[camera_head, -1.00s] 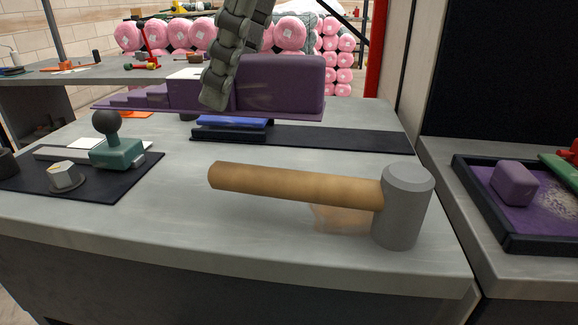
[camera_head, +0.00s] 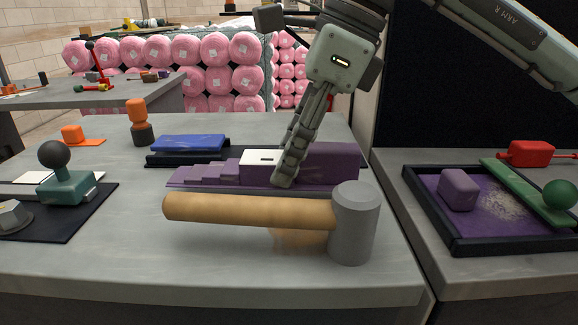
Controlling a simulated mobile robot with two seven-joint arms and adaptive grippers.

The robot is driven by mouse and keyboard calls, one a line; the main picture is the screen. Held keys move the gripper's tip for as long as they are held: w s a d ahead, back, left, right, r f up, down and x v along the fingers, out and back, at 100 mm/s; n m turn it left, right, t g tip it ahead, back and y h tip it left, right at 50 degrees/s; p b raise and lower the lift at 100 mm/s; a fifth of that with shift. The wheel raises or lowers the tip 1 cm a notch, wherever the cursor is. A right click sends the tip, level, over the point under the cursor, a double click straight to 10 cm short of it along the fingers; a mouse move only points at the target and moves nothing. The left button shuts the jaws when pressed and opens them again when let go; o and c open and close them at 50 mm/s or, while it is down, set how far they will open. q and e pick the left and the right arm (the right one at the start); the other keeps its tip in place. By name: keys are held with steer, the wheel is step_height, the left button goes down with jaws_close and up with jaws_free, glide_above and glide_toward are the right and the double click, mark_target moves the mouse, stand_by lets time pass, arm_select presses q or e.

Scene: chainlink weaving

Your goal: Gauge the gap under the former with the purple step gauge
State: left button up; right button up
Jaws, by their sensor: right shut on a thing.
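The purple step gauge (camera_head: 335,162) is a long stepped block, its low steps at the left and its tall block at the right, with a white label on top. My right gripper (camera_head: 285,178) comes down from above and is shut on the gauge between the label and the tall block. The gauge is just behind the mallet; whether it touches the bench is hard to tell. A blue block (camera_head: 188,143) sits over a dark base (camera_head: 157,160) behind the gauge's left end; it may be the former. The gauge hides part of the dark base. My left gripper is not in view.
A wooden-handled mallet (camera_head: 250,210) with a grey head lies in front of the gauge. A teal knobbed tool (camera_head: 66,187) stands on a dark mat at left. An orange-and-black peg (camera_head: 140,122) stands behind. A purple-lined tray (camera_head: 430,225) is at right. The front-left bench is clear.

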steer(key=shift+f, duration=1.15)
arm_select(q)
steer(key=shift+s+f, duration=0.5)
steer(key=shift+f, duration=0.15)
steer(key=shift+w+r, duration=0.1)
arm_select(e)
steer(key=shift+f, duration=0.15)
steer(key=o, duration=1)
steer(key=shift+o, duration=1)
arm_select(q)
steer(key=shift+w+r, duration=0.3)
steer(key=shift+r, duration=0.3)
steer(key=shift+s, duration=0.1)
